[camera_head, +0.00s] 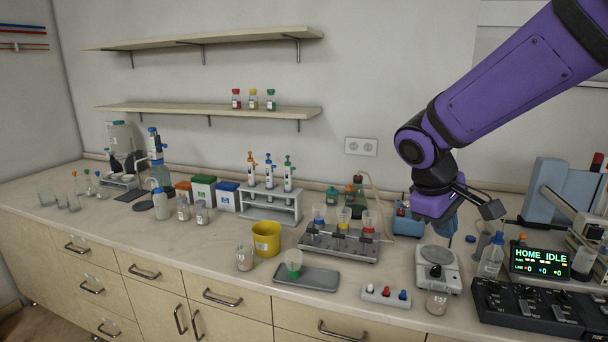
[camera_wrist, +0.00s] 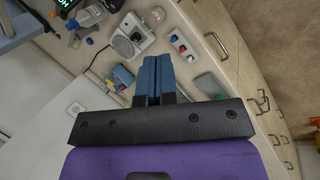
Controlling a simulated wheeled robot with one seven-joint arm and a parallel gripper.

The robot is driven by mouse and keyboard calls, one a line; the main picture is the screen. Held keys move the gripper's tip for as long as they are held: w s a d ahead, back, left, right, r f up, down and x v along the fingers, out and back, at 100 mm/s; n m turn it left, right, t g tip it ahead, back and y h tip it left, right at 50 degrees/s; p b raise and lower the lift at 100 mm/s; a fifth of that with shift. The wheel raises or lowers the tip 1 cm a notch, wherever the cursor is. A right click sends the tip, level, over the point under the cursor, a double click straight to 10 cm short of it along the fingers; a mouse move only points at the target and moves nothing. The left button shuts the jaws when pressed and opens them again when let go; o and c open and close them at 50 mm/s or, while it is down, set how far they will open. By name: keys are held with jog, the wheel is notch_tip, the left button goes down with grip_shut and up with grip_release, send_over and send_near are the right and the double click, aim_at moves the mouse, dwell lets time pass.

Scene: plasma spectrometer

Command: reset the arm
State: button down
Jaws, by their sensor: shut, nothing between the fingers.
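My purple arm reaches in from the upper right in the head view. My gripper (camera_head: 447,240) hangs above the counter, over the back of the white balance (camera_head: 438,266), and is partly hidden behind my wrist. In the wrist view my gripper's blue fingers (camera_wrist: 151,70) are pressed together with nothing between them. The balance (camera_wrist: 130,37) shows beyond the fingertips in that view.
A display reading HOME IDLE (camera_head: 540,262) and a black control box (camera_head: 535,308) stand at the right. A funnel rack (camera_head: 340,246), a small button box (camera_head: 386,295) and a yellow bucket (camera_head: 266,238) are to the left. Open air lies above the counter's middle.

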jog(key=s+d+r+m+t+y, duration=0.2)
jog(key=s+r+m, duration=0.1)
jog(key=s, duration=0.6)
jog(key=s+d+r+m+t+y, duration=0.2)
jog(key=s+d+r+m, duration=0.1)
jog(key=s, duration=0.7)
notch_tip(320, 180, up, 2)
jog(key=shift+r+m+y, duration=0.15)
jog(key=shift+m+y, duration=0.15)
jog(key=shift+m, duration=0.2)
